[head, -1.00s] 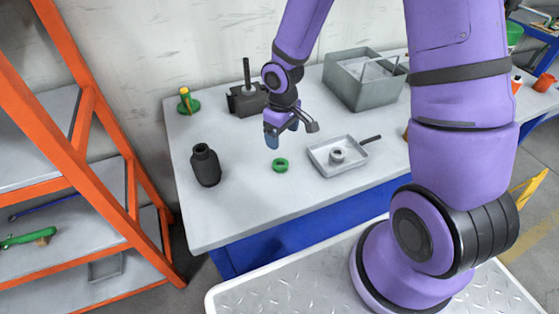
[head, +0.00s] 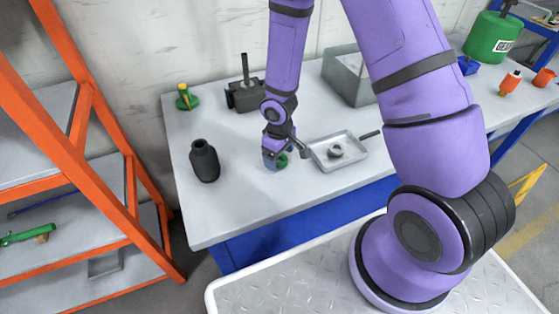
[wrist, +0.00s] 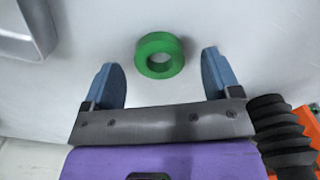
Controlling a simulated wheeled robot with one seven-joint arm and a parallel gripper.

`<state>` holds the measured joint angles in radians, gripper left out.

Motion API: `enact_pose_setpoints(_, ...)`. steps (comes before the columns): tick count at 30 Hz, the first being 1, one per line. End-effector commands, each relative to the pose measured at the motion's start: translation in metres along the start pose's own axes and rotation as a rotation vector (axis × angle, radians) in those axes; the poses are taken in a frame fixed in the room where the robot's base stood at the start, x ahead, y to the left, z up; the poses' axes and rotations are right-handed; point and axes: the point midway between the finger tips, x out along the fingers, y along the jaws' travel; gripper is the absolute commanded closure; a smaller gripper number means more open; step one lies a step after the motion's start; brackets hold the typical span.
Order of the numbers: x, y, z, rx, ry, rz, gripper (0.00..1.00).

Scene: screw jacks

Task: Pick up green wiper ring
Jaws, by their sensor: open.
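The green wiper ring (wrist: 160,55) lies flat on the light grey table, its hole facing up. In the wrist view it sits between and slightly beyond the tips of the two blue fingers, with a gap on each side. In the head view the ring (head: 282,161) is partly hidden behind my gripper (head: 276,160). My gripper (wrist: 163,75) is open and empty, low over the table at the ring.
A black bellows-like bottle (head: 204,161) stands to the left. A shallow grey tray (head: 318,150) holding a grey ring (head: 336,151) lies close on the right. Behind are a dark block with a post (head: 246,95), a green-based part (head: 187,103) and a grey bin (head: 346,85).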

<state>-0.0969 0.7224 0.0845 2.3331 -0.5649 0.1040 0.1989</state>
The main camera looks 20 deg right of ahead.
Motion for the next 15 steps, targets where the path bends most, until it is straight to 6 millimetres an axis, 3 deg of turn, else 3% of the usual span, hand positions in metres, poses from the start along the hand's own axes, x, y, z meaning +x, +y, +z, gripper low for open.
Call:
enact_pose_setpoints(4, 0.0106, 0.0, 0.0002, -0.001, 0.0, 0.0, 0.17)
enact_pose_setpoints(12, 0.0119, 0.0002, 0.0002, 0.0, 0.0, 0.0, 0.17)
enact_pose_setpoints(15, 0.0118, 0.0002, 0.0003, 0.0, 0.0, 0.0, 0.4)
